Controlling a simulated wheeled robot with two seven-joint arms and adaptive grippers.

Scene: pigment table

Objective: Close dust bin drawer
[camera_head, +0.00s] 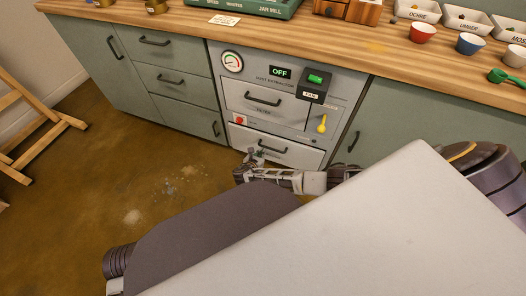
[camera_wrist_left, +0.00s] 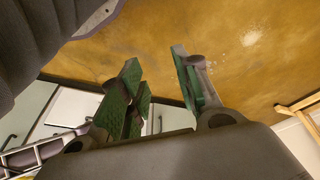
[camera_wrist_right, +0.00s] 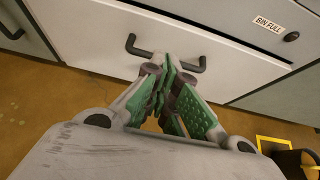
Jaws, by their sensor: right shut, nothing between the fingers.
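The dust bin drawer (camera_head: 288,151) is the pale bottom drawer of the grey dust extractor unit in the head view. Its front fills much of the right wrist view (camera_wrist_right: 90,35), with a dark bar handle (camera_wrist_right: 133,46). I cannot tell how far its front stands out from the unit. My right gripper (camera_wrist_right: 168,65) is shut and empty, its fingertips at the handle's middle; contact is unclear. It also shows low in front of the drawer in the head view (camera_head: 254,160). My left gripper (camera_wrist_left: 158,75) is open and empty above the floor in the left wrist view.
Above the drawer are a filter drawer (camera_head: 265,100), an OFF display (camera_head: 280,72) and a FAN switch (camera_head: 315,82). Green cabinets flank the unit under a wooden worktop (camera_head: 300,35). A wooden frame (camera_head: 30,125) stands at left. The floor (camera_head: 130,170) between is clear.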

